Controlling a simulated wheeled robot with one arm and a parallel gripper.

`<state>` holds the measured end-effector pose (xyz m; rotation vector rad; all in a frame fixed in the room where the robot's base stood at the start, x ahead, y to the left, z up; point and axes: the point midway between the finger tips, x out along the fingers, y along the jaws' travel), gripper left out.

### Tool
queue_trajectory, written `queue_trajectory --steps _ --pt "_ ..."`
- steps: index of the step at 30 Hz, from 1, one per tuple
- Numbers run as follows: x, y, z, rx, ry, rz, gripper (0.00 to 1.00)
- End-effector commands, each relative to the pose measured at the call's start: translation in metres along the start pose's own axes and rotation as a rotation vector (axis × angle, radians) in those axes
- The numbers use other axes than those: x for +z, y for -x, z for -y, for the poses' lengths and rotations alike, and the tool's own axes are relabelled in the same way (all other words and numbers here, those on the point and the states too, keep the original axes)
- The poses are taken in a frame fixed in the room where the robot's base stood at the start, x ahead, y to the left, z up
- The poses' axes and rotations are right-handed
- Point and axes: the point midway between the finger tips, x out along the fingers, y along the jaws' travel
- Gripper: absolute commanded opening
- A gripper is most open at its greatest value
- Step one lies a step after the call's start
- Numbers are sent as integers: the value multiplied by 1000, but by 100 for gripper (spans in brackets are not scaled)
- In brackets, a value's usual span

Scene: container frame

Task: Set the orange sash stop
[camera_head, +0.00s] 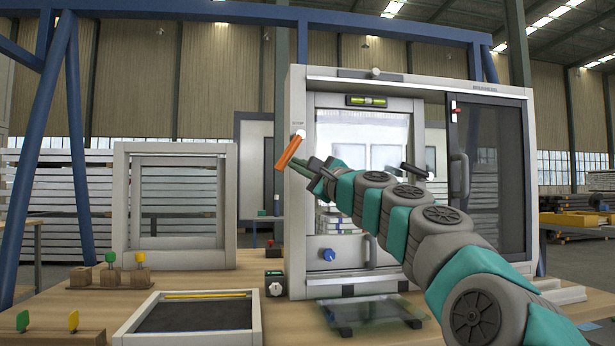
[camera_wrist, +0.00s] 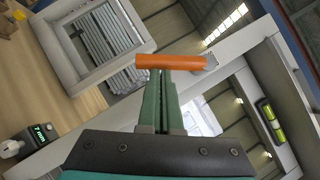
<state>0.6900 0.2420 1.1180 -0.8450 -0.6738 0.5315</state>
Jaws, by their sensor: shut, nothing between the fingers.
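The orange sash stop (camera_head: 288,152) is a bar on a pale round pivot on the left post of the large grey window frame (camera_head: 297,220). In the head view it is tilted, its upper end at the pivot under a small label. My gripper (camera_head: 297,165) is shut and empty, its tips right beside the bar. In the wrist view the orange stop (camera_wrist: 170,61) lies across the tips of my shut fingers (camera_wrist: 160,75). I cannot tell whether they touch it.
A smaller grey frame (camera_head: 121,200) stands to the left. A shallow black tray (camera_head: 127,335), wooden blocks (camera_head: 80,277) and a small device with a green display (camera_head: 274,284) are on the bench. The large frame has a blue knob (camera_head: 328,254), a spirit level (camera_head: 366,101) and a dark sash (camera_head: 490,180).

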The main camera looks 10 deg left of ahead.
Motion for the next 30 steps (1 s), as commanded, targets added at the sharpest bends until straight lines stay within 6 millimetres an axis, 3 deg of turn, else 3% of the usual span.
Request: queue_trajectory --steps 1,15,30 --pt "3 -1 -8 -19 -37 7 0" --pt "17 -12 -12 -167 -260 1 0" --pt "26 -18 -10 -221 -329 -1 0"
